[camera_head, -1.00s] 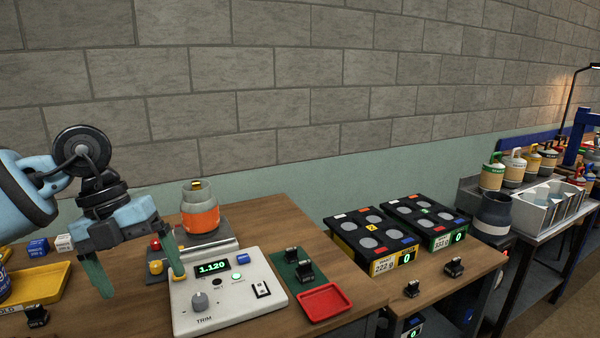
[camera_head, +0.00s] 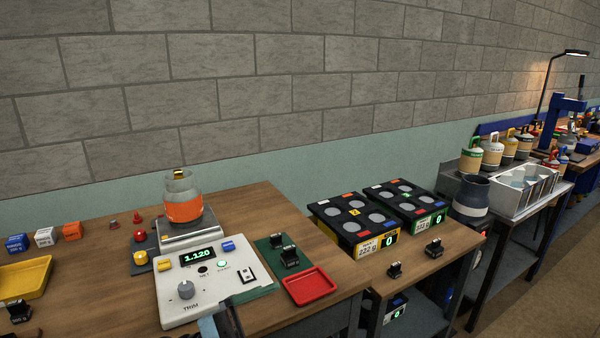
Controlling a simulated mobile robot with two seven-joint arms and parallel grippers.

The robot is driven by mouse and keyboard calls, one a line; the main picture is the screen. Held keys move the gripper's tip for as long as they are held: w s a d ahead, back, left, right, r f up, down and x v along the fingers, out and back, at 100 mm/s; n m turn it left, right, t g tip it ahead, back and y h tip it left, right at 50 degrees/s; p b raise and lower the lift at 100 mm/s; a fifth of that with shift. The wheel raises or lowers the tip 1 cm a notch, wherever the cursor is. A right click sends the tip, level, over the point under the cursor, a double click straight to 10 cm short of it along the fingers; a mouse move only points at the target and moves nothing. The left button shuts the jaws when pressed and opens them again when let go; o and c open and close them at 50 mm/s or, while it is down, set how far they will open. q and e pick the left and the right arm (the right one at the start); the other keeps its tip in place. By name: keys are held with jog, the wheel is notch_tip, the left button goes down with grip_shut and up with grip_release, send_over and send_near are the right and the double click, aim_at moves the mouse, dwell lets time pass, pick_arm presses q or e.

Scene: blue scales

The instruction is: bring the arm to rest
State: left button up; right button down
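My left arm no longer fills the left side of the camera_head view. Only a small blue-grey and greenish piece, which looks like part of my arm or gripper, shows at the bottom edge in front of the white scale box (camera_head: 208,285). Too little of it shows to tell its fingers apart. My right gripper is out of view. The scale's display reads 1.120. A glass jar with orange contents (camera_head: 183,202) stands upright on the scale's weighing plate (camera_head: 190,232), with no gripper at it.
A red tray (camera_head: 309,286) and small black weights (camera_head: 290,257) are right of the scale box. A yellow tray (camera_head: 24,279) and coloured blocks (camera_head: 72,231) are at the left. Black racks (camera_head: 352,226) stand further right. Bare wood (camera_head: 100,285) lies between yellow tray and scale.

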pick_arm(q)
jog(key=s+a+f+n+t+y, duration=0.1)
jog(key=a+f+n+t+y, duration=0.3)
jog(key=f+n+t+y, duration=0.45)
jog(key=a+f+n+t+y, duration=0.5)
jog(key=f+n, duration=0.5)
jog(key=n, duration=0.1)
jog(key=s+a+f+n+g+y, duration=0.2)
jog(key=s+a+f+g+y, duration=0.1)
jog(key=s+f, duration=0.6)
jog(key=s+a+f+n+g+y, duration=0.3)
jog(key=s+a+f+g, duration=0.1)
jog(key=s+f, duration=0.5)
jog(key=shift+s+a+f, duration=0.35)
jog(key=shift+s, duration=0.5)
jog(key=shift+o, duration=0.3)
jog(key=shift+y, duration=0.25)
dwell(1.8)
